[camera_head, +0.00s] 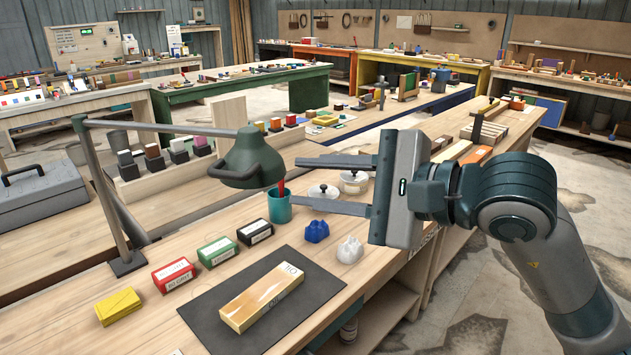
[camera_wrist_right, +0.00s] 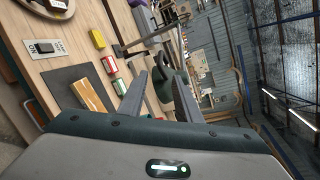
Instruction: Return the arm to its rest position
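My right arm comes in from the right in the head view. Its gripper (camera_head: 330,184) is open and empty, held level above the workbench (camera_head: 230,289). The fingers point left, toward the green lamp (camera_head: 247,160), with a wide gap between them. In the right wrist view the two fingers (camera_wrist_right: 157,100) stand apart with nothing held between them. The lamp head (camera_wrist_right: 186,100) shows beyond the fingers there. My left gripper is not in either view.
A yellow-brown block (camera_head: 262,297) lies on a dark mat (camera_head: 210,324). Red, green and black boxes (camera_head: 217,251), a teal cup (camera_head: 280,206), a blue lump (camera_head: 317,231) and a white lump (camera_head: 350,250) stand nearby. A grey toolbox (camera_head: 42,201) is at left.

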